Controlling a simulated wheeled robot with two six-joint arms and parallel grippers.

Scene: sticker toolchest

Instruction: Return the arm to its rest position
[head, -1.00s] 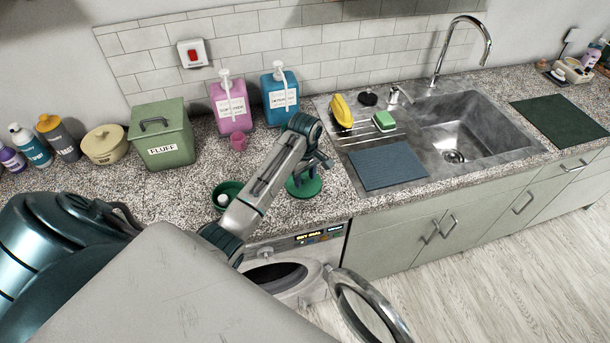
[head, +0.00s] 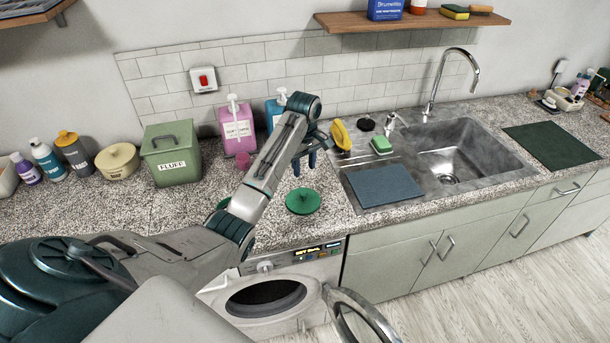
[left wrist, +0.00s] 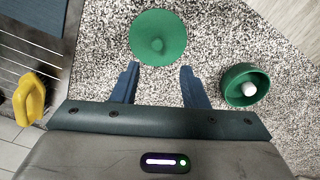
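My left arm reaches in from the left in the head view, over the granite counter. Its gripper (head: 312,162) points down above the counter. In the left wrist view the two blue fingers (left wrist: 160,86) stand apart with nothing between them. A round green lid with a central knob (head: 302,201) lies on the counter below the gripper and apart from it; it also shows in the left wrist view (left wrist: 158,38). A green bowl (left wrist: 240,99) with a white ball in it stands beside the lid, mostly hidden behind my arm in the head view. My right gripper is not in view.
A green FLUFF box (head: 171,157), a pink bottle (head: 236,130) and a blue bottle (head: 272,113) stand at the back. The sink (head: 459,150) is to the right. The washing machine (head: 265,298) below has its round door (head: 362,318) open. A shelf (head: 420,21) hangs above.

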